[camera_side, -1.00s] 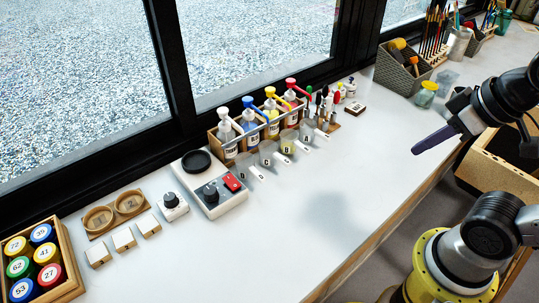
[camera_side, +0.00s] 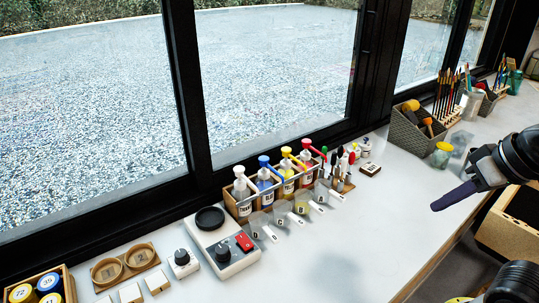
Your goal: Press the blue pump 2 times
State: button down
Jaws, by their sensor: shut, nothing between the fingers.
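The blue pump (camera_side: 264,161) tops a bottle of blue liquid (camera_side: 265,184) in a wooden rack (camera_side: 233,208) by the window. It stands second from the left, between a white-topped bottle (camera_side: 241,190) and a yellow-topped bottle (camera_side: 287,173). A red-topped bottle (camera_side: 306,160) is at the right end. The pump head looks raised and nothing touches it. My gripper (camera_side: 437,207) is at the right, over the counter's front side, well apart from the pumps. Its fingers are together and empty, pointing left and slightly down.
Several clear scoops (camera_side: 260,224) with lettered tags lie in front of the rack. A scale (camera_side: 218,247) with a red switch stands to the left. A grey basket (camera_side: 409,138) is at the back right. The counter between gripper and scoops is clear.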

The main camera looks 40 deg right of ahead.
jog(key=w+a+r+m, duration=0.1)
jog(key=w+r+m, duration=0.9)
jog(key=w+r, duration=0.4)
jog(key=w+a+f+m+g, duration=0.1)
jog(key=w+m, duration=0.1)
jog(key=w, duration=0.5)
jog(key=w+a+f+m, duration=0.1)
jog(key=w+a+m, duration=0.1)
jog(key=w, duration=0.5)
jog(key=w+a+f+g, duration=0.1)
jog(key=w+f, duration=0.3)
jog(key=f, duration=0.1)
jog(key=w+a+f+g, duration=0.1)
jog(key=w+a+f, duration=0.1)
jog(key=w+f, duration=0.2)
jog(key=w+a+f, duration=0.1)
jog(key=w+f, duration=0.3)
jog(key=f, duration=0.1)
jog(key=shift+w+a+f+g, duration=0.25)
jog(key=shift+a+f+g, duration=0.05)
jog(key=shift+a+g, duration=0.1)
jog(key=shift+a+f, duration=0.15)
jog(key=shift+f, duration=0.15)
jog(key=shift+f, duration=1.05)
